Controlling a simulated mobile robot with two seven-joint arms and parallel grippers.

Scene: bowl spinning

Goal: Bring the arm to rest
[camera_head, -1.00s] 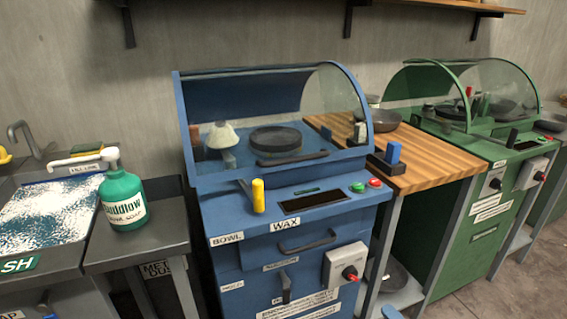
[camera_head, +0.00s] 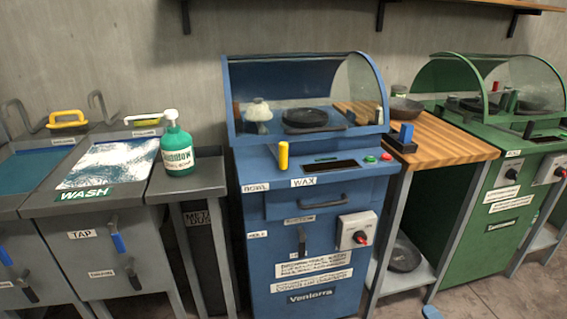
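Neither of my arms nor my grippers can be made out in the head view. The blue machine (camera_head: 310,215) stands in the middle, its clear curved hood (camera_head: 352,82) down over a dark round plate (camera_head: 305,117). A whitish cone-shaped piece (camera_head: 258,110) sits left of the plate under the hood. A yellow-handled lever (camera_head: 283,155) stands on the machine's front ledge.
A green soap bottle (camera_head: 178,150) stands on a grey stand left of the machine. The wash sink (camera_head: 105,165) is further left. A wooden table (camera_head: 450,140) holds a bowl (camera_head: 404,108) and blue block (camera_head: 406,132). A green machine (camera_head: 500,180) stands right.

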